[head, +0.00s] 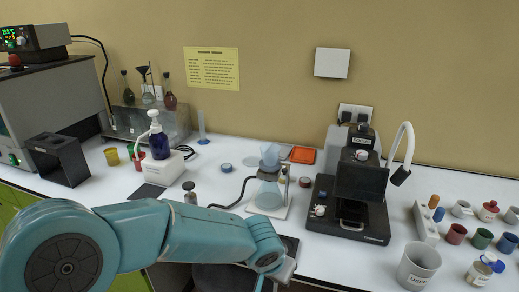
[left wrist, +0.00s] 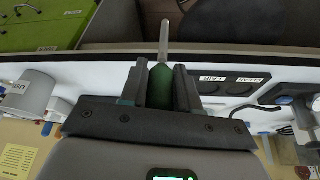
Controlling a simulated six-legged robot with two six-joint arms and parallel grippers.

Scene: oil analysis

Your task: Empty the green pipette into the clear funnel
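My left gripper (left wrist: 159,82) is shut on the green pipette (left wrist: 160,88) in the left wrist view. The pipette's green body sits between the two dark fingers, and its pale thin tip sticks out beyond them. In the head view my teal left arm reaches in from the left to the table's front edge, and the pipette cannot be made out there. The clear funnel (head: 270,153) sits on top of a glass flask (head: 267,192) on a white stand, behind the end of my arm. My right gripper is not in view.
A black instrument (head: 358,185) stands right of the flask. A blue-purple bottle (head: 159,142) stands to the left. A large grey cup (head: 418,266) and several small pots are at the right. A dark hose runs to the flask from the left.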

